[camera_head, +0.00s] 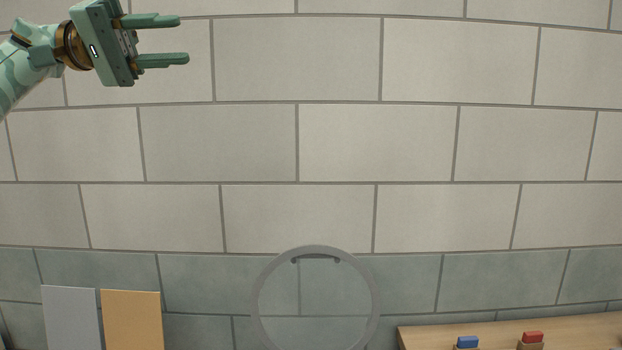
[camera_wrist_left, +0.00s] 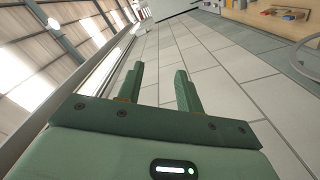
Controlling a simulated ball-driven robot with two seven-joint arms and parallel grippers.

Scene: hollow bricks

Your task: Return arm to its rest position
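My left gripper (camera_head: 186,40) is raised at the upper left of the head view, with its arm coming in from the left edge. Its two green fingers point right and stand apart with nothing between them. The left wrist view also shows the two fingers of my left gripper (camera_wrist_left: 158,78) spread and empty. It is far from any object. My right gripper shows in neither view.
A wooden table (camera_head: 500,333) at the lower right holds a blue block (camera_head: 467,342) and a red block (camera_head: 532,337). A grey panel (camera_head: 72,320) and an orange panel (camera_head: 132,320) stand at the lower left. The tiled area around my left gripper is clear.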

